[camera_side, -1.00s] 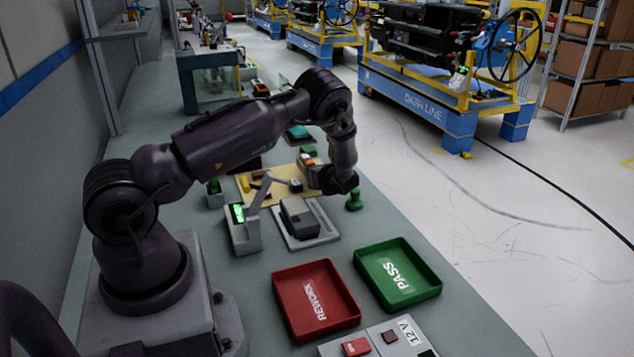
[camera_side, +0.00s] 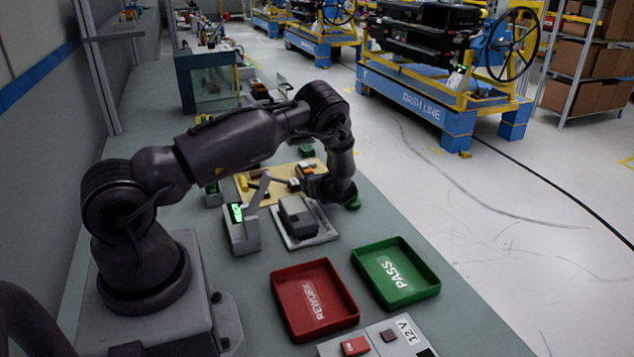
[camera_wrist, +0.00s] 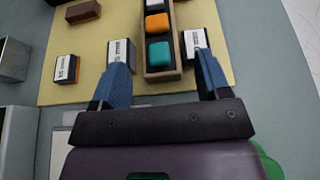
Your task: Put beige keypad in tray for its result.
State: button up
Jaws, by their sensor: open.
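My gripper (camera_wrist: 163,76) is open and empty in the wrist view, with its two blue fingers apart over the yellow mat. Between and beyond the fingers is a narrow brown holder with an orange block (camera_wrist: 157,24) and a teal block (camera_wrist: 158,53) in it. Small white-faced labelled blocks lie on the mat, at left (camera_wrist: 66,68), near the left finger (camera_wrist: 121,54) and near the right finger (camera_wrist: 195,42). I cannot tell which piece is the beige keypad. In the side view the green PASS tray (camera_side: 425,292) and the red REWORK tray (camera_side: 300,328) stand empty.
A grey tester with a lit green screen (camera_side: 237,213) and a grey fixture with a dark-topped block (camera_side: 297,218) stand between my arm and the trays. A 12 V panel (camera_side: 408,334) is at the front. A green knob (camera_side: 353,203) is partly hidden by my gripper.

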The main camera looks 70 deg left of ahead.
jog(key=v, duration=1.2)
jog(key=shift+a+r, duration=0.1)
jog(key=s+d+r+n+h, duration=0.3)
jog(key=d+r+n, duration=0.25)
jog(key=r, duration=0.35)
jog(key=s+d+r+n+h, duration=0.35)
jog(key=r+n, duration=0.25)
jog(key=r, duration=0.3)
jog(key=s+d+r+n+t+h, duration=0.5)
jog(key=s+d+r, duration=0.5)
jog(key=s+d, duration=0.3)
jog(key=shift+d+n+h, duration=0.65)
jog(key=shift+d+h, duration=0.1)
jog(key=shift+h, duration=0.2)
jog(key=shift+s+d+t, duration=0.3)
jog(key=c, duration=0.4)
jog(key=shift+o, duration=0.2)
jog(key=shift+r, duration=0.1)
